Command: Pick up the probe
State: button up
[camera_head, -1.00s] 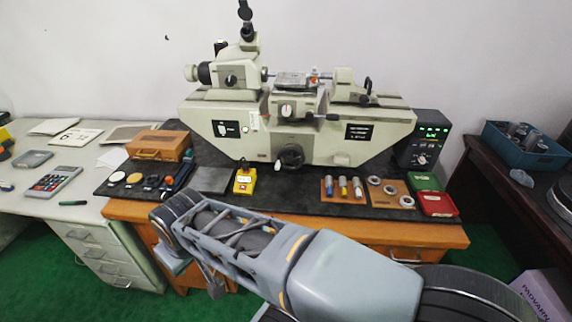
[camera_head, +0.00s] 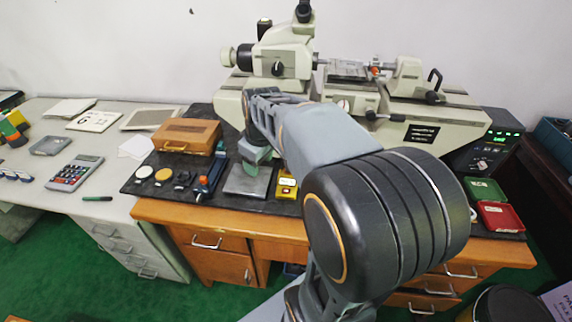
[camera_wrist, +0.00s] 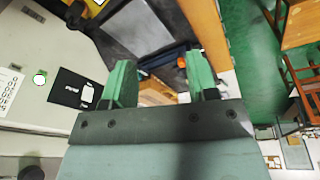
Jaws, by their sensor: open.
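I cannot surely tell which thing is the probe. A slim dark blue tool with an orange mark (camera_head: 203,187) lies on the black bench mat, between small round pieces and a grey plate. A blue shape (camera_wrist: 172,74) shows between my fingers in the wrist view. My gripper (camera_head: 256,153) hangs over the mat near the grey plate (camera_head: 247,182), right of the wooden box. Its green fingers (camera_wrist: 161,80) are spread apart with nothing held. My arm covers the middle of the bench, including where several small banded cylinders stood in the earlier head view.
A large measuring machine (camera_head: 450,112) stands behind my arm. A wooden box (camera_head: 187,136) sits at the mat's left. A yellow block (camera_head: 287,186) is beside the plate. Green (camera_head: 484,190) and red (camera_head: 503,217) trays are at the right. A calculator (camera_head: 74,173) lies on the left desk.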

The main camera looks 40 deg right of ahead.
jog(key=w+d+f+n+g+p, duration=0.1)
jog(key=w+d+n, duration=0.15)
jog(key=d, duration=0.55)
jog(key=w+d+f+n, duration=0.15)
jog(key=w+d, duration=0.25)
jog(key=d, duration=0.4)
jog(key=shift+n+y, duration=0.4)
jog(key=shift+y, duration=0.2)
jog(key=f, duration=0.5)
jog(key=f+p, duration=0.1)
jog(key=f, duration=0.2)
jog(key=shift+w, duration=0.35)
jog(key=shift+w+a+f+p, duration=0.2)
jog(key=shift+f+p, duration=0.2)
jog(key=shift+f, duration=1.05)
jog(key=shift+w+a+f+p, duration=0.15)
jog(key=shift+f+p, duration=0.2)
jog(key=shift+f, duration=1.05)
jog(key=shift+d, duration=0.15)
grip_shut()
jog(key=shift+r, duration=0.1)
